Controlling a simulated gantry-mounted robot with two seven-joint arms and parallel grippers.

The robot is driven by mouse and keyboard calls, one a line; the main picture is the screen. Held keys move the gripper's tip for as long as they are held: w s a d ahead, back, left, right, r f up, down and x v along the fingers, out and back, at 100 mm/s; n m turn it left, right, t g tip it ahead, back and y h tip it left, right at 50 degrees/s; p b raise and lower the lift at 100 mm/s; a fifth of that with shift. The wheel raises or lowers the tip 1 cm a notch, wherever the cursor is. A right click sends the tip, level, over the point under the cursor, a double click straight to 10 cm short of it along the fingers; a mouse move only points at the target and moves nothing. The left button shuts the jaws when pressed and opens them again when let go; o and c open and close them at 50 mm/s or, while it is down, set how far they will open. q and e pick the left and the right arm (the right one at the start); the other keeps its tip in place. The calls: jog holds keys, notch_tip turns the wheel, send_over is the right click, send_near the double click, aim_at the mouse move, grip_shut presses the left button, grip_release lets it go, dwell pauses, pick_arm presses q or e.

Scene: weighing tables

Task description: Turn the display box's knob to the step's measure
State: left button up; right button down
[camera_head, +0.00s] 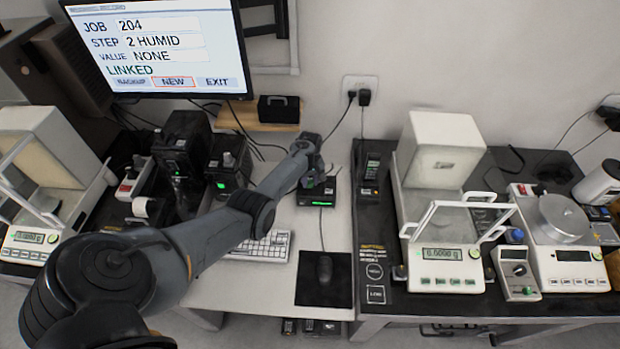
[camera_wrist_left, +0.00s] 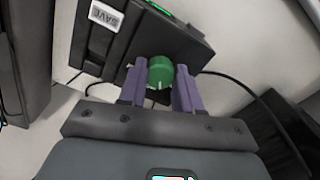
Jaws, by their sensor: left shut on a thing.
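The display box (camera_wrist_left: 135,35) is dark, with a white SAVE label and a lit green strip in the left wrist view. In the head view the box (camera_head: 318,192) stands on the white desk, partly behind my left arm. Its green knob (camera_wrist_left: 161,72) has a white index mark that points down in the wrist picture. My left gripper (camera_wrist_left: 160,84) is shut on the knob, with one purple finger on each side. In the head view my left gripper (camera_head: 311,180) is at the box and its fingers are hard to make out. My right gripper is not in view.
The monitor (camera_head: 160,45) reads JOB 204, STEP 2 HUMID, VALUE NONE, LINKED, with NEW outlined. A keyboard (camera_head: 262,246) and a mouse (camera_head: 324,268) on a black pad lie in front. A balance (camera_head: 445,255) stands right; dark devices (camera_head: 182,150) stand left of my arm.

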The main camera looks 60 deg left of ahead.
pick_arm(q)
jog(key=m+p, duration=0.1)
jog(key=m, duration=0.2)
jog(key=shift+m, duration=1.5)
jog(key=o, duration=1)
jog(key=shift+o, duration=0.2)
jog(key=shift+r, duration=0.1)
